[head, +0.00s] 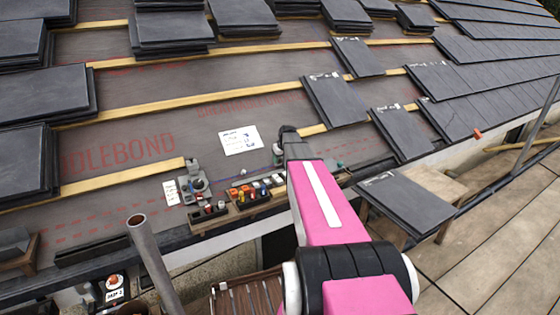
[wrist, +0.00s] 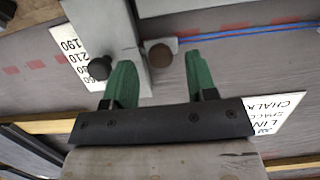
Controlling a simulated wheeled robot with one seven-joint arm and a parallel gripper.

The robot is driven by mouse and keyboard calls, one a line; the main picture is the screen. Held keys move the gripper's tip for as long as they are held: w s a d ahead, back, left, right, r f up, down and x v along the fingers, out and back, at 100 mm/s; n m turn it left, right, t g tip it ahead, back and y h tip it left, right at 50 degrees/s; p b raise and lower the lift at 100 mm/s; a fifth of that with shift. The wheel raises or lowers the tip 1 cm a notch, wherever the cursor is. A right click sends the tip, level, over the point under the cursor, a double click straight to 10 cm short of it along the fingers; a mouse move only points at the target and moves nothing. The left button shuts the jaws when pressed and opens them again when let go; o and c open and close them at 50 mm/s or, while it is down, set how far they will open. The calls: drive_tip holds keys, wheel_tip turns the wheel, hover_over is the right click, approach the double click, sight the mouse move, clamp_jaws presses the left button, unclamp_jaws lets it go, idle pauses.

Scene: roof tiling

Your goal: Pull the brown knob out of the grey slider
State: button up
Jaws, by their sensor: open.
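In the wrist view, the brown knob (wrist: 160,55) is a round dark-brown end. It shows between the two green fingers of my gripper (wrist: 159,62), nearer the left one. The fingers are spread, and I see no clear contact with the knob. The grey slider (wrist: 122,22) is a pale grey upright piece behind and left of the knob. The left finger overlaps part of it in the picture. How far the knob sits in the slider cannot be told. In the head view, I cannot make out the knob or the slider, and my arm covers part of the work area.
A black knob (wrist: 100,68) stands just left of the left finger, beside a white number card (wrist: 68,42). A blue line (wrist: 255,27) runs to the right.

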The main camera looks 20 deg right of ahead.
drive_tip(key=shift+x, duration=0.75)
clamp_jaws()
drive_tip(key=shift+s+a, duration=0.25)
drive_tip(key=shift+a, duration=0.85)
drive_tip(key=shift+s+a, duration=0.25)
drive_tip(key=shift+a, duration=0.9)
unclamp_jaws()
drive_tip(key=shift+r, duration=0.1)
